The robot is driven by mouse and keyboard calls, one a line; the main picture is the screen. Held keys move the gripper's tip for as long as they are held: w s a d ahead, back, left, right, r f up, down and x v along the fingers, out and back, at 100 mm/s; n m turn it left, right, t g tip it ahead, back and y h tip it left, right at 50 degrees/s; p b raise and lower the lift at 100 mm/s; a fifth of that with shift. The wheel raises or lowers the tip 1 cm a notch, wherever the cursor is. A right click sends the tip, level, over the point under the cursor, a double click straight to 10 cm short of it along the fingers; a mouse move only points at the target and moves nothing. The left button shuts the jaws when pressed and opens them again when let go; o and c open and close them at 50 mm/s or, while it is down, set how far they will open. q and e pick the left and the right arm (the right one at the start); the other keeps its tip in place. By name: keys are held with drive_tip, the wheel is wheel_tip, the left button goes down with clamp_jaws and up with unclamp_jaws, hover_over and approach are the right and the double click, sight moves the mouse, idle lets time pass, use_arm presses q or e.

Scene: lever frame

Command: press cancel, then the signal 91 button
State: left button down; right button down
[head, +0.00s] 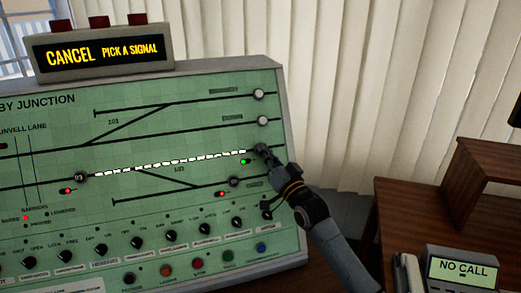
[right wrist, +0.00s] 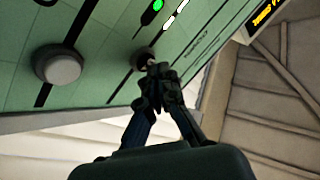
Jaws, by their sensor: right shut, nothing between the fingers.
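The green signal panel (head: 205,113) carries a track diagram and round buttons. The display (head: 103,52) above it reads "CANCEL PICK A SIGNAL" in yellow. A row of white lights (head: 170,163) runs from a dark button (head: 81,177) at the left, its number hard to read, to my right gripper (head: 262,152). The gripper is shut and empty, its tip at a dark round button (right wrist: 142,58) in the right wrist view. I cannot tell whether it touches. No number 91 is readable; the gripper partly covers that button. My left gripper is out of view.
White-grey buttons (head: 259,94) and (head: 262,120) sit just above. Dark knobs (head: 171,235) and coloured buttons such as a red one (head: 197,263) line the panel's lower part. A wooden desk with a "NO CALL" phone unit (head: 462,268) stands at the right.

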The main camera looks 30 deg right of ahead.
drive_tip(key=shift+w+d+f, duration=0.1)
drive_tip(key=shift+w+f, duration=0.05)
drive_tip(key=shift+w, duration=0.15)
idle(0.4)
drive_tip(key=shift+s+a+r+p, duration=0.2)
drive_tip(key=shift+s+r+p, duration=0.2)
drive_tip(key=shift+s+p, duration=0.35)
drive_tip(key=s+p, duration=0.1)
drive_tip(key=s+r+p, duration=0.1)
drive_tip(key=s, duration=0.1)
drive_tip(key=s+a+r+p, duration=0.1)
drive_tip(key=p, duration=0.1)
drive_tip(key=shift+s+r, duration=0.15)
idle(0.3)
idle(0.5)
